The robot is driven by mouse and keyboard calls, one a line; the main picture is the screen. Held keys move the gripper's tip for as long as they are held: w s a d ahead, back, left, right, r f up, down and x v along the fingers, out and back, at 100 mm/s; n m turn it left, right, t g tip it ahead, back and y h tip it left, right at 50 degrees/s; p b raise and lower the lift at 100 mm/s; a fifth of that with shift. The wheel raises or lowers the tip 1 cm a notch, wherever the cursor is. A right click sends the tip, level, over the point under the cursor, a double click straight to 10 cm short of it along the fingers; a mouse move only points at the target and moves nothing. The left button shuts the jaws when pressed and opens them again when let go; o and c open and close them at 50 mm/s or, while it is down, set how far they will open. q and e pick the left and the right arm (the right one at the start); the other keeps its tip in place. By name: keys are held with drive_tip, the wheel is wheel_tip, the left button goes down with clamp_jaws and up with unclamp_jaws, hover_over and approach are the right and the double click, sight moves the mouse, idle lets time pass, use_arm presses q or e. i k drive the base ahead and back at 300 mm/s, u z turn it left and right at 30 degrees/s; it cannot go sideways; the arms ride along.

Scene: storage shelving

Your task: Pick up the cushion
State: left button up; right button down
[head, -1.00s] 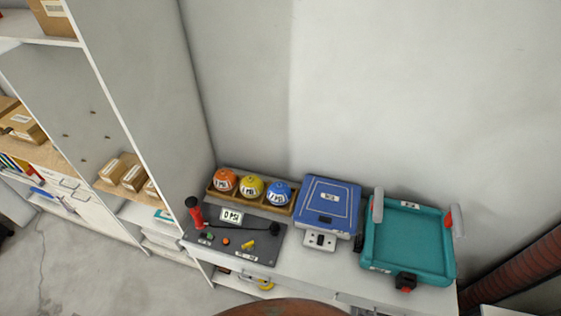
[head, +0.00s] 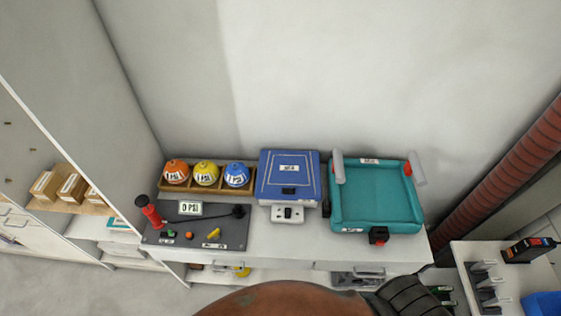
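A teal padded square piece (head: 375,195) with a raised rim lies on the white worktop, right of centre. It looks most like the cushion, though I cannot be sure. A grey handle-like part stands at its upper left corner, and a grey and red one at its upper right. A small black part (head: 378,235) sits at its front edge. A flat blue square item (head: 288,178) with a label lies to its left, above a pale base. Neither of my grippers is in view, and nothing is seen touching the teal piece.
Orange, yellow and blue balls (head: 205,172) sit in a wooden holder. A dark panel (head: 195,229) with a red-handled pump lies in front. Shelving with boxes stands left. A ribbed red-brown pipe (head: 500,170) and a side table (head: 515,255) are right. A brown rounded surface (head: 285,300) fills the bottom.

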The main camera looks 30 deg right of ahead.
sight(285, 174)
drive_tip(key=z, duration=1.45)
